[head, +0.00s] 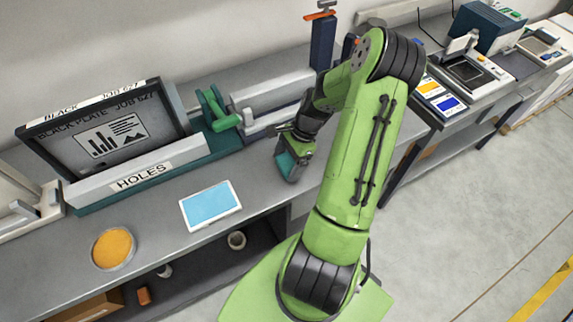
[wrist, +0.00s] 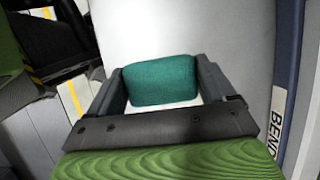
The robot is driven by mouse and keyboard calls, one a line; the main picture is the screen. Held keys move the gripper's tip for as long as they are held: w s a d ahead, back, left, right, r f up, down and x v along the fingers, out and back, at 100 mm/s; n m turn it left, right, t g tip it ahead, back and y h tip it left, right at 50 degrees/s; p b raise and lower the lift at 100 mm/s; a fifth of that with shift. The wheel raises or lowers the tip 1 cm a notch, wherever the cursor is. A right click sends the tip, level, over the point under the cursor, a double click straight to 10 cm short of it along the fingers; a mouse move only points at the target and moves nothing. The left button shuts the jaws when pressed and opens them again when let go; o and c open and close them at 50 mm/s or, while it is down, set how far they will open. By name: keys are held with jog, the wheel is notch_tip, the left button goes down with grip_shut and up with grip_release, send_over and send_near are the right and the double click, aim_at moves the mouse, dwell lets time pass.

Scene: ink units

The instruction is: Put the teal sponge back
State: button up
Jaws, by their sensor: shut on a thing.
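The teal sponge (wrist: 163,80) sits between the two dark fingers of my gripper (wrist: 161,72) in the wrist view, with a finger against each side. In the head view, my gripper (head: 295,150) is over the bench, right of the blue pad in a white frame, with the teal sponge (head: 287,165) low between its fingers. The sponge looks held; whether it touches the bench top is unclear.
The bench (head: 165,215) carries the framed blue pad (head: 211,205), a round dish of orange stuff (head: 113,248) and a black plate stand (head: 105,135) marked "HOLES". A green clamp-like device (head: 218,110) stands behind. Bare bench top lies between pad and gripper.

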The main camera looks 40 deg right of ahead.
jog(key=shift+s+f, duration=0.1)
jog(key=shift+f, duration=0.5)
jog(key=shift+f, duration=0.1)
jog(key=o, duration=0.9)
jog(key=shift+o, duration=0.2)
jog(key=p+v, duration=0.2)
jog(key=v, duration=1)
notch_tip(320, 180, up, 7)
jog(key=n+h, duration=0.3)
jog(key=n, duration=0.2)
send_over(282, 167)
jog(key=s+a+r+n+h, duration=0.1)
jog(key=a+r+n+h, duration=0.1)
jog(key=a+r+n, duration=0.55)
jog(key=s+a+r+n+t, duration=0.3)
jog(key=s+a+n+t, duration=0.1)
jog(key=s+a+n, duration=0.4)
jog(key=shift+s+a+r+n+y, duration=0.25)
jog(key=shift+s+a+n+y, duration=0.1)
jog(key=shift+s+a, duration=0.75)
